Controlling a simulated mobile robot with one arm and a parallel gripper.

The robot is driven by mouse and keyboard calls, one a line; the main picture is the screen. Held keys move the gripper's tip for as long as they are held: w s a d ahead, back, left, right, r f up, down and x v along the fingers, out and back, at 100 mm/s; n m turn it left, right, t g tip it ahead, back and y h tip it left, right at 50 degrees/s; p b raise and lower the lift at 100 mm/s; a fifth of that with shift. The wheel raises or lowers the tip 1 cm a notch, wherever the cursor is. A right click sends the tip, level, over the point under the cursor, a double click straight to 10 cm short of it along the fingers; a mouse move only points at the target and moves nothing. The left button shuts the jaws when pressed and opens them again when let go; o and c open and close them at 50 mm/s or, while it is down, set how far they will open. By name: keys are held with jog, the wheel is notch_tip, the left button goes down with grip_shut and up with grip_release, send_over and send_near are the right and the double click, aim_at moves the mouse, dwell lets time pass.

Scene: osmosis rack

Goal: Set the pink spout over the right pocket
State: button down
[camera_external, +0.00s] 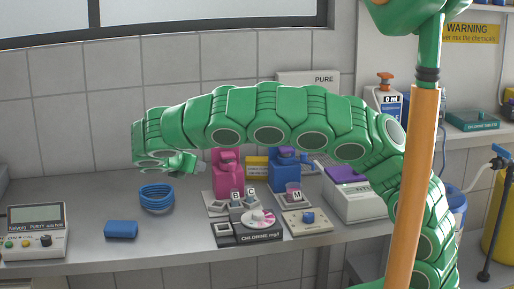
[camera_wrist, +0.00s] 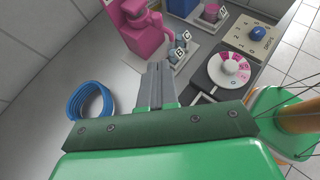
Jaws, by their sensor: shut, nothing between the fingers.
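The pink dispenser (camera_external: 228,180) with its spout on top stands on the bench, behind a pale plate (camera_external: 212,211). In the wrist view, the dispenser (camera_wrist: 138,28) is at top centre, with small cups marked B and C (camera_wrist: 181,45) on the plate to its right. Which of these spots is the right pocket I cannot tell. My gripper (camera_external: 184,164) is shut and empty, above the bench left of the dispenser. In the wrist view its fingers (camera_wrist: 158,68) point toward the plate, apart from the dispenser, and hide part of the plate's near side.
A blue dispenser (camera_external: 284,168) stands right of the pink one, with a cup marked M in front. A chlorine meter (camera_external: 247,238) with a pink-white dial and a knob box (camera_external: 306,225) sit in front. A blue hose coil (camera_external: 157,198) and blue block (camera_external: 121,230) lie left.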

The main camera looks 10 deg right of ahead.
dwell(0.3)
send_near(230, 168)
notch_tip(230, 168, down, 3)
jog(key=w+d, duration=0.3)
jog(key=shift+f, duration=0.2)
jog(key=shift+w+d, duration=0.4)
jog(key=shift+w, duration=0.05)
